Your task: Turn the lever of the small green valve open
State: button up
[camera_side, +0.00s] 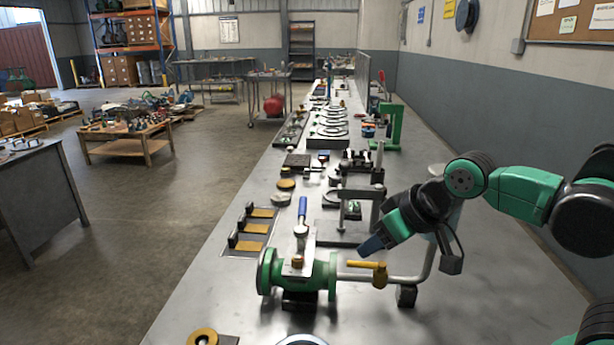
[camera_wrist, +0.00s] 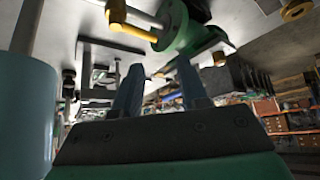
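A green flanged valve (camera_side: 325,275) lies on the bench, with an upright lever with a blue handle (camera_side: 302,208) above its body. Right of it, a yellow lever (camera_side: 364,264) sits on a brass fitting on the grey pipe, pointing left toward the valve. My gripper (camera_side: 368,247) has blue fingers and hangs just above the yellow lever, apparently not touching it. In the wrist view my gripper (camera_wrist: 158,78) has its fingers apart with nothing held between them. There the green valve (camera_wrist: 177,28) and the yellow lever (camera_wrist: 134,31) show beyond the fingertips, near the top.
A grey stand (camera_side: 345,193) with posts is close behind my gripper. Slots with brass plates (camera_side: 255,229) lie left of the valve, and a brass ring (camera_side: 202,336) lies in front.

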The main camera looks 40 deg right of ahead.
jog(key=shift+o, duration=0.5)
jog(key=w+r+m+g, duration=0.2)
jog(key=w+r+m, duration=0.1)
jog(key=w+r, duration=0.2)
jog(key=shift+w+d+r+y, duration=0.2)
jog(key=shift+w+y, duration=0.1)
jog(key=shift+w, duration=0.9)
jog(key=m+g+y, duration=0.1)
jog(key=m+g, duration=0.3)
jog(key=m, duration=0.1)
send_over(304, 203)
jog(key=d, duration=0.1)
jog(key=shift+a+f, duration=0.2)
jog(key=shift+f, duration=1.3)
jog(key=shift+a+f, duration=0.2)
jog(key=shift+f, duration=1.25)
grip_shut()
